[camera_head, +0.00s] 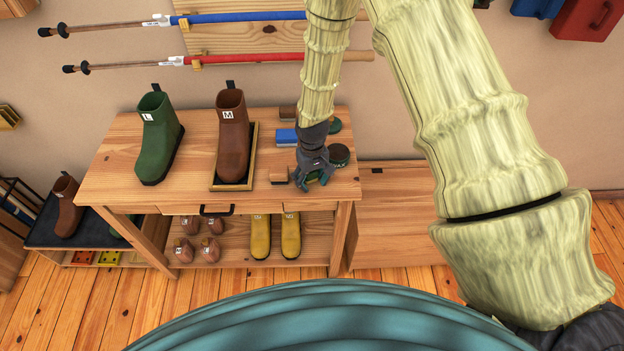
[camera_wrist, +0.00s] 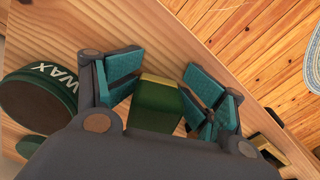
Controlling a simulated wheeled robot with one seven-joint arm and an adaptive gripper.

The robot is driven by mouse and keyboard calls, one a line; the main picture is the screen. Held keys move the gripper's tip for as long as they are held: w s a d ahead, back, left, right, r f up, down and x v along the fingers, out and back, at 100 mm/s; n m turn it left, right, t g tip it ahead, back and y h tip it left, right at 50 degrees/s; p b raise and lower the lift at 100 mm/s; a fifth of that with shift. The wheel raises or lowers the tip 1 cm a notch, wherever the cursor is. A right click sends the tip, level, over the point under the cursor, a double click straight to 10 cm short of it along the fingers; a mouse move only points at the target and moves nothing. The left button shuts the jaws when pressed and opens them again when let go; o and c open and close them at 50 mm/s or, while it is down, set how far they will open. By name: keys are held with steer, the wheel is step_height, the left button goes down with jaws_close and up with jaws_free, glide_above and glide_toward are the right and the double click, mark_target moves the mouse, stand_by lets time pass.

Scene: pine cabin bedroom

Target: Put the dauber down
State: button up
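The dauber appears to be the small dark-green block with an olive-gold end (camera_wrist: 155,108) between my fingers in the wrist view. In the head view it is a small green piece (camera_head: 314,179) at my fingertips, mostly covered by the fingers. My gripper (camera_head: 312,172) points down over the right part of the wooden bench (camera_head: 108,178). In the wrist view the teal pads of my gripper (camera_wrist: 164,65) sit against both sides of the block, so it looks gripped. The dauber is low over the bench top; I cannot tell whether it touches the wood.
A dark wax tin (camera_wrist: 38,95) is close beside my gripper. A brown boot (camera_head: 232,135) stands in a tray, with a green boot (camera_head: 159,137) farther left. The bench's front edge is near.

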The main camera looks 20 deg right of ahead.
steer(key=shift+w+r+p, duration=0.1)
steer(key=shift+r+p, duration=0.4)
steer(key=shift+r, duration=0.25)
steer(key=shift+r+b, duration=0.15)
steer(key=shift+b, duration=0.2)
steer(key=shift+r+b, duration=1.85)
steer(key=shift+r, duration=3.95)
